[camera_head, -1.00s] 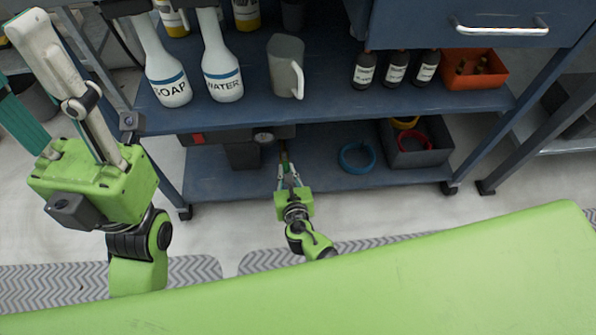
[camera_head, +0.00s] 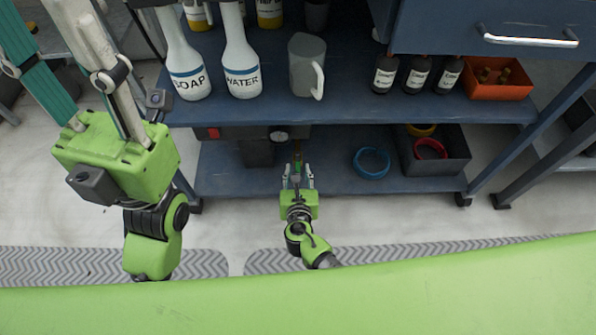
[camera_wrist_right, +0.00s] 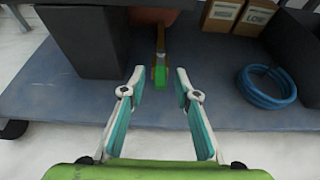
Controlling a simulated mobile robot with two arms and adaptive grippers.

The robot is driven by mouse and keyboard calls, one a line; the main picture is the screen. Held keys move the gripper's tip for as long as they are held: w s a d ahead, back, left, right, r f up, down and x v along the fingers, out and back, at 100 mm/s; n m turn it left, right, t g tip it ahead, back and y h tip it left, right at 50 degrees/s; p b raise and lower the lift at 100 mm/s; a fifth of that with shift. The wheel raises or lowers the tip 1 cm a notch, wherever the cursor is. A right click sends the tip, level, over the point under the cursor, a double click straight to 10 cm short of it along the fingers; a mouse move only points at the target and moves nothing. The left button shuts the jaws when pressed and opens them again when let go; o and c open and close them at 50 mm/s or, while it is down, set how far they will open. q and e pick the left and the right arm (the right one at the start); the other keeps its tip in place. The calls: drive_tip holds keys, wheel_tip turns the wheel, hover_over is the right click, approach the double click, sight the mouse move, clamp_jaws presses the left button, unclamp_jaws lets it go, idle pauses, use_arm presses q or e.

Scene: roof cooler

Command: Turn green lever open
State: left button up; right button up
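The green lever (camera_wrist_right: 161,76) shows in the right wrist view as a short green-ended piece on a brownish stem, low under the cart's upper shelf. In the head view it is a tiny green spot (camera_head: 298,157) ahead of my right gripper. My right gripper (camera_head: 298,172) is open and reaches toward the lower shelf. In its wrist view its two teal-padded fingers (camera_wrist_right: 160,82) stand apart on either side of the lever's line, with no visible contact; depth is hard to judge. My left gripper (camera_head: 65,45) is raised at the left, fingers apart and empty, tips partly out of frame.
A dark box (camera_wrist_right: 85,38) stands left of the lever. A blue ring (camera_head: 371,163) and a dark bin (camera_head: 455,163) are on the lower shelf to the right. Soap (camera_head: 188,80) and water (camera_head: 241,78) bottles and a grey jug (camera_head: 306,68) stand on the shelf above.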

drive_tip(key=shift+s, duration=0.1)
drive_tip(key=v, duration=1.1)
drive_tip(key=shift+s+r, duration=0.15)
drive_tip(key=shift+s, duration=0.25)
